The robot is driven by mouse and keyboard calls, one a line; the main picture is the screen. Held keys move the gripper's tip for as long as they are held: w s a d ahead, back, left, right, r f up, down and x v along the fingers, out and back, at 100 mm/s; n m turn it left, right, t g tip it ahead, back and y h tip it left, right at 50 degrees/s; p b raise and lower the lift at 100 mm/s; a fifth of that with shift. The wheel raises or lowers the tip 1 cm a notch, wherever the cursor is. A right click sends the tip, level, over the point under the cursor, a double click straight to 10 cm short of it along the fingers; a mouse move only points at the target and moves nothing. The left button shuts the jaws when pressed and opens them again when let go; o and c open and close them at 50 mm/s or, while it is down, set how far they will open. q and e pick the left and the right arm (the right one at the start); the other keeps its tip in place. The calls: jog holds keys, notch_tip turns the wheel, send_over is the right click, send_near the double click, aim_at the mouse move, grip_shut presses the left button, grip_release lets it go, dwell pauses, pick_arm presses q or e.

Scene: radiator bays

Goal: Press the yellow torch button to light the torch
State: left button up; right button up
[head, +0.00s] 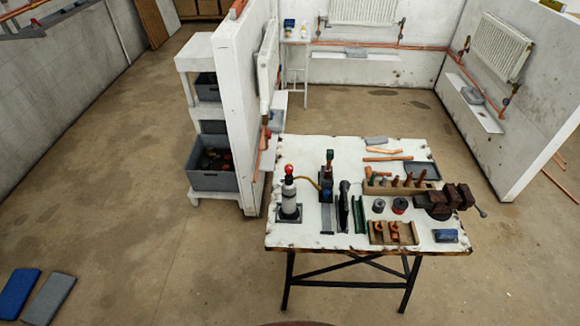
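A white workbench (350,243) on black legs stands ahead of me. On its left part a grey gas bottle (289,200) with a red knob on top stands upright. A yellowish hose (307,181) runs from the bottle to a small upright dark blue and green thing (327,184), which looks like the torch in a stand. A yellow button is too small to make out, and no flame shows. Neither of my grippers is in view.
The bench also holds a dark vise (447,199), a wooden rack (395,188) with copper pieces, a wooden tray (394,242) and a blue block (445,236). A white partition (236,110) stands behind its left end. The floor before the bench is clear.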

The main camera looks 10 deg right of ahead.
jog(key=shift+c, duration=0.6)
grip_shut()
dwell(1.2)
